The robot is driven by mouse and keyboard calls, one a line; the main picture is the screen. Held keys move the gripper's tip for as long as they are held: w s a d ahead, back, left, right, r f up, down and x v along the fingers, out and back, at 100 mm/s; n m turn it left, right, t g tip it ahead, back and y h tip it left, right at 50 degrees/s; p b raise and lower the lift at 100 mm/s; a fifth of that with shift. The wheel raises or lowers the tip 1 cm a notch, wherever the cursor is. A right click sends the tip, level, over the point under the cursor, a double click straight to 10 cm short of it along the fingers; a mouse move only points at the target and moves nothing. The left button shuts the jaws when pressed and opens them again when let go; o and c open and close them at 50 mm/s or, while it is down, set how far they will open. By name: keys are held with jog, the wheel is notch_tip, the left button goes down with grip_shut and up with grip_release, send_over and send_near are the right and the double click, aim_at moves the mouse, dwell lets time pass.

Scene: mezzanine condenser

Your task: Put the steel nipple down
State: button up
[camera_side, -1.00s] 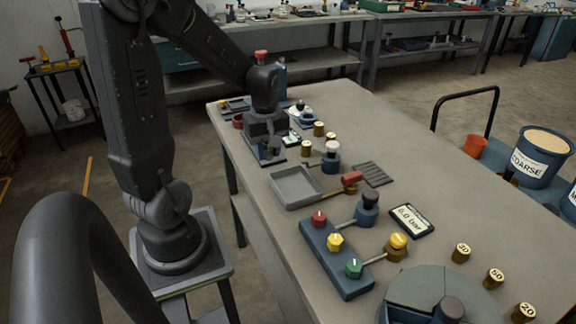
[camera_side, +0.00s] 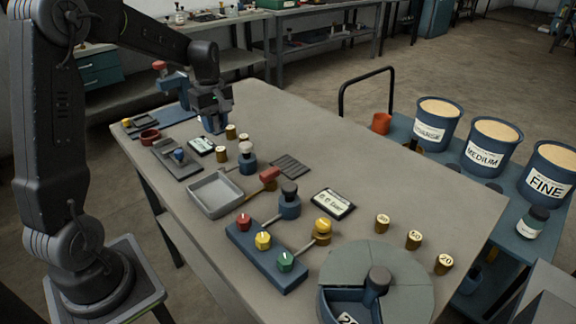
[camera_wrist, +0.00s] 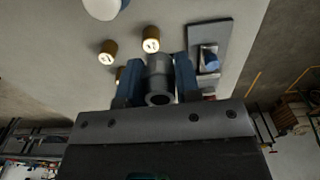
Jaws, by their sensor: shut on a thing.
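The steel nipple (camera_wrist: 160,75) is a short grey tube with an open round end, seen in the wrist view. It sits between the two blue fingers of my gripper (camera_wrist: 159,80), which are shut on it. In the side view my gripper (camera_side: 214,122) points down over the far part of the bench, just behind a small display and beside the brass weights. The nipple is hard to make out there, hidden by the fingers. I cannot tell whether it touches the bench top.
Brass weights (camera_side: 230,132) and a display (camera_side: 202,146) stand close to my gripper. Bare bench top (camera_side: 330,140) lies to the right.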

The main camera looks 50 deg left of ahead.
jog(key=w+d+f, duration=0.1)
jog(key=w+d, duration=0.2)
jog(key=w, duration=0.5)
send_over(290, 165)
jog(key=f, duration=0.6)
jog(key=shift+s+a+f, duration=0.1)
jog(key=shift+s+f, duration=0.1)
jog(key=shift+f, duration=0.15)
jog(key=shift+w+d+f, duration=0.1)
jog(key=shift+d+f, duration=0.1)
jog(key=shift+f, duration=1.95)
jog(key=shift+f, duration=0.15)
jog(key=o, duration=1)
